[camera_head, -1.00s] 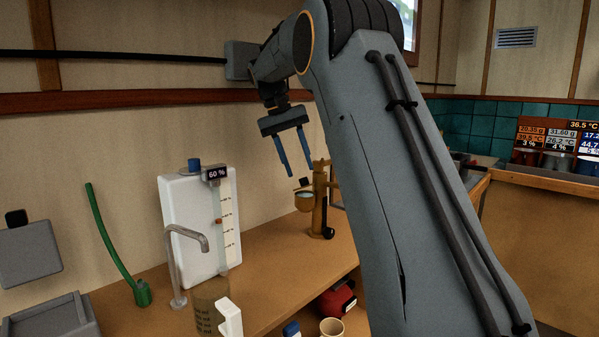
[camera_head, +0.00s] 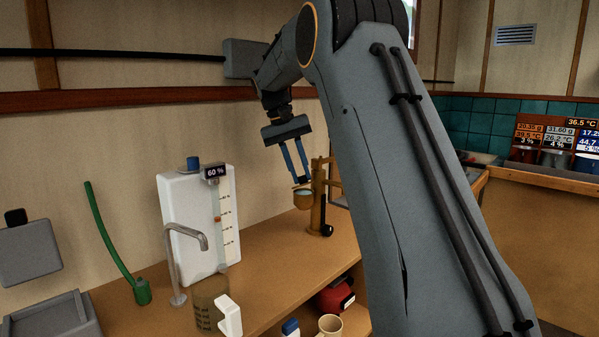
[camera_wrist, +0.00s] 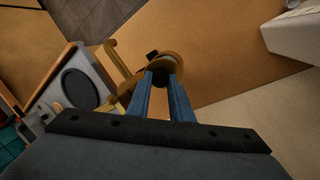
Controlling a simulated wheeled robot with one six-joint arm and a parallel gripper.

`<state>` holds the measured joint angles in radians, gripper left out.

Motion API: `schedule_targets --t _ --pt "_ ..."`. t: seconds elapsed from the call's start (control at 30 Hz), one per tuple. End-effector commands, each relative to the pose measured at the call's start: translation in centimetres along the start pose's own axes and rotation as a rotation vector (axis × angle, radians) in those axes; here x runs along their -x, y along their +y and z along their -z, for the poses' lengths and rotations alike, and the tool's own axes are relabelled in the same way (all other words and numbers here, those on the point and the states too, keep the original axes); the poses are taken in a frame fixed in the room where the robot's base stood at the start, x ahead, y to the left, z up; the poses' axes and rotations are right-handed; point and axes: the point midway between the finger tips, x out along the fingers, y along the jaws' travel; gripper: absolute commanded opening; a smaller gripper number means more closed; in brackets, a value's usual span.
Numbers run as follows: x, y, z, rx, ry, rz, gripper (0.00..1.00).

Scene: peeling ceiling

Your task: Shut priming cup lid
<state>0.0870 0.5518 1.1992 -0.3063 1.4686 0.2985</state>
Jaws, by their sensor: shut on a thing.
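The brass hand pump (camera_head: 319,195) stands on the wooden counter, with its priming cup (camera_head: 303,199) on its left side. My gripper (camera_head: 301,182) reaches down from above with its blue fingers just over the cup. In the wrist view the fingertips (camera_wrist: 161,77) close on a small dark piece, the priming cup lid (camera_wrist: 160,79), at the cup's rim. The cup (camera_wrist: 171,62) also shows beyond the fingertips there. How far the lid is tilted is hard to tell, since the fingers cover much of it.
A white tank (camera_head: 200,225) with a 60 % display and a bent metal tap (camera_head: 187,240) stand left on the counter. A green hose (camera_head: 112,240) rises farther left. A red object (camera_head: 336,295) and a mug (camera_head: 331,326) sit lower down.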

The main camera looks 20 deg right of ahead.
Motion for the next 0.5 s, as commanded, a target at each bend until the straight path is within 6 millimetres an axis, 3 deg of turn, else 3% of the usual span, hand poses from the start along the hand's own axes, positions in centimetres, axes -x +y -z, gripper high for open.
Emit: schedule_targets --t 0.5 --pt "-1.3 0.8 -1.2 -0.073 0.216 0.202 0.00"
